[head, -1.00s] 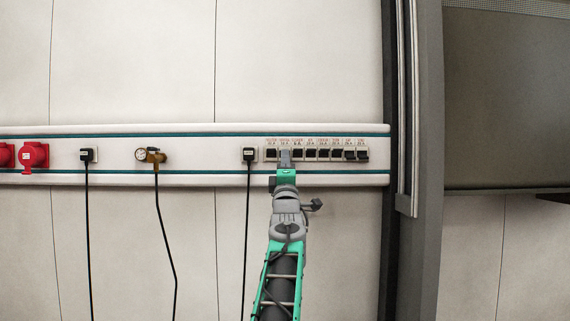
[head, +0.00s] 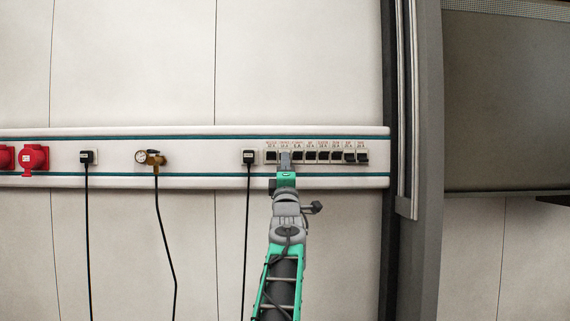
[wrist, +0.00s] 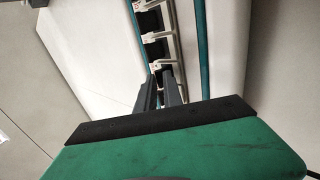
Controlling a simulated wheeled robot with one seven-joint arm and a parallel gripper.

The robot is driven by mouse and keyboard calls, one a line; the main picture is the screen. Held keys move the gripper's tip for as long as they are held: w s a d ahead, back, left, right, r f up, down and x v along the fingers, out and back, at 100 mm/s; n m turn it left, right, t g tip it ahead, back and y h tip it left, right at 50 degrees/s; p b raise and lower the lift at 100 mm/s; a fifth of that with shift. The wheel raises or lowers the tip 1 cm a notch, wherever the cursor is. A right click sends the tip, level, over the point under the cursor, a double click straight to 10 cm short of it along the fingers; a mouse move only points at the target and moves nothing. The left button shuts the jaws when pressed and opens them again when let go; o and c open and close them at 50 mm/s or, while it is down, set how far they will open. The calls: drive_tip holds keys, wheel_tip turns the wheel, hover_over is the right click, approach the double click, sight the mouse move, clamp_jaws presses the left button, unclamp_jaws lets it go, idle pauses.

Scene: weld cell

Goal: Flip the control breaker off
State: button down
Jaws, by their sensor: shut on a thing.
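A row of several small dark breakers (head: 323,156) sits under printed labels on the wall rail. The labels are too small for me to read, so I cannot tell which one is the control breaker. My gripper (head: 285,157) is at the second breaker from the left and covers it. In the wrist view, my gripper (wrist: 168,88) has its two fingers close together at one breaker's lever. It is shut on that lever, which is mostly hidden between the fingers. Neighbouring breakers with pale levers (wrist: 160,36) show just beyond the fingertips.
A black plug (head: 249,156) with a hanging cable is just left of the breakers. Further left on the rail (head: 205,160) are a brass valve with gauge (head: 151,157), another black plug (head: 87,157) and red sockets (head: 34,158). A dark post (head: 425,110) stands to the right.

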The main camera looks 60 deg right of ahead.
drive_tip(key=c, duration=1.5)
unclamp_jaws()
drive_tip(key=shift+w+d, duration=0.1)
drive_tip(key=shift+d, duration=0.05)
drive_tip(key=shift+f, duration=0.1)
drive_tip(key=b+v, duration=0.8)
drive_tip(key=b, duration=0.3)
